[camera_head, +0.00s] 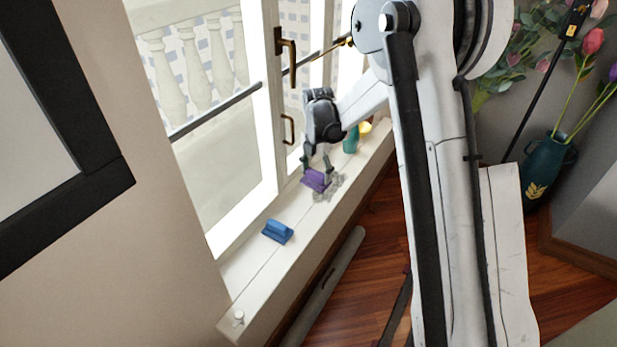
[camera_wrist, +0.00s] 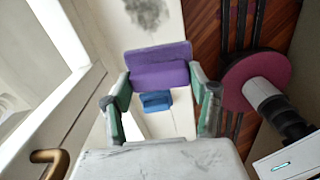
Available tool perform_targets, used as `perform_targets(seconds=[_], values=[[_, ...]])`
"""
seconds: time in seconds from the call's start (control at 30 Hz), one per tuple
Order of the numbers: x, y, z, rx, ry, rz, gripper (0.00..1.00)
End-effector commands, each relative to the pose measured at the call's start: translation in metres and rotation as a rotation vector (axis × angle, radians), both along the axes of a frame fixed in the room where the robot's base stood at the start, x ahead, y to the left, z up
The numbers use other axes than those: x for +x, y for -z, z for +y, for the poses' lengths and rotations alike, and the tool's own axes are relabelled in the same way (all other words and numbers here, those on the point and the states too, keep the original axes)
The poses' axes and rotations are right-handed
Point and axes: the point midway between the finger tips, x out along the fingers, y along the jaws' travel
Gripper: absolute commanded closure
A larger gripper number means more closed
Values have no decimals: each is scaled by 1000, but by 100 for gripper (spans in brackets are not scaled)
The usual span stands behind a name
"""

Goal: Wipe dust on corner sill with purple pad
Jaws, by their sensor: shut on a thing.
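The purple pad (camera_head: 314,180) is held in my gripper (camera_head: 318,166), low over the white window sill (camera_head: 255,265). In the wrist view the pad (camera_wrist: 158,66) sits between the two green-sided fingers of my gripper (camera_wrist: 164,92). I cannot tell whether its underside touches the sill. A grey dust patch (camera_head: 328,190) lies on the sill right beside the pad, partly behind it. In the wrist view a dark dust smudge (camera_wrist: 147,12) shows on the sill beyond the pad, apart from it.
A blue block-like pad (camera_head: 277,232) lies on the sill nearer the camera. A teal container (camera_head: 351,140) and a yellow item (camera_head: 365,127) stand at the sill's far end. The window frame with its handle (camera_head: 287,60) is close beside my gripper. A small white knob (camera_head: 239,317) is at the near end.

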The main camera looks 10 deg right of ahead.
Motion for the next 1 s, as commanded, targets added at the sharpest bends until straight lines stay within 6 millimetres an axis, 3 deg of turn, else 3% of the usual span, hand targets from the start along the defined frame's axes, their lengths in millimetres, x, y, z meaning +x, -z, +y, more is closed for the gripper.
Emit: perform_targets(seconds=[0.6, 1.0], values=[[0, 48, 0, 1, -1, -2, 66], [-1, 49, 4, 1, -5, -2, 66]])
